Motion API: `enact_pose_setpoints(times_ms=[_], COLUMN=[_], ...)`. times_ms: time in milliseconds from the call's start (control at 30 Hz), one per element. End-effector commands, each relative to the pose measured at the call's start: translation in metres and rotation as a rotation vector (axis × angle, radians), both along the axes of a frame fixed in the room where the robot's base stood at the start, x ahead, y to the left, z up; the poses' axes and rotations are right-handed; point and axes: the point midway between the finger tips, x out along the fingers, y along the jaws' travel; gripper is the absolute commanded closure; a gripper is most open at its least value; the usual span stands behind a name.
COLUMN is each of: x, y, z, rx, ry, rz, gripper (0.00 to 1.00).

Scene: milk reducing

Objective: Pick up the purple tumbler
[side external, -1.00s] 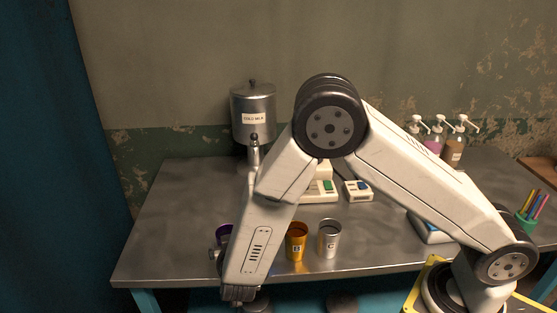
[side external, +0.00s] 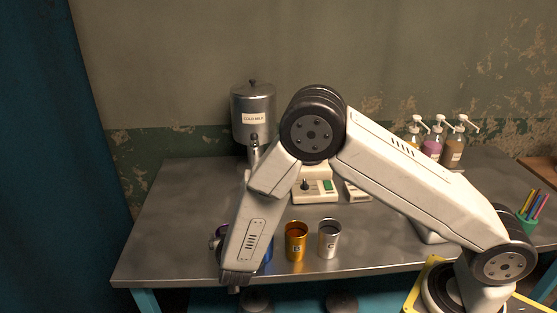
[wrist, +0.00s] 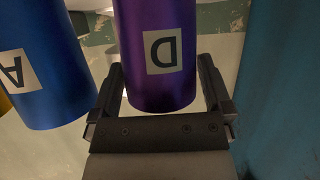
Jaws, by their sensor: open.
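The purple tumbler (wrist: 157,50), marked D, appears upside down in the wrist view, between the two fingers of my gripper (wrist: 160,82). The fingers are open, one on each side of it, with a narrow gap showing. The blue tumbler (wrist: 40,75), marked A, is just left of the left finger in the wrist view. In the side view my arm hides most of the purple tumbler and the fingers. A strip of the blue tumbler (side external: 267,251) shows at the arm's right edge.
An orange tumbler (side external: 296,242) and a silver tumbler (side external: 329,240) stand to the right near the table's front edge. A cold milk urn (side external: 254,105) stands at the back. A small device (side external: 315,192) sits mid-table. Pump bottles (side external: 432,148) are at the back right. The table's left side is clear.

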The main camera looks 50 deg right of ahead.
Motion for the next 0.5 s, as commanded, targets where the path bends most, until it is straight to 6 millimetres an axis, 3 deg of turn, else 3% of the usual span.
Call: enact_pose_setpoints(times_ms=[233, 433, 467, 500], x=[-0.0003, -0.0004, -0.0004, -0.0002], y=[0.0001, 0.0001, 0.0001, 0.0002], z=[0.0001, 0.0002, 0.0002, 0.0003], rx=[0.0, 0.0, 0.0, -0.001], ry=[0.0, 0.0, 0.0, -0.001], rz=[0.0, 0.0, 0.0, 0.0], gripper=[0.03, 0.67, 0.74, 0.75])
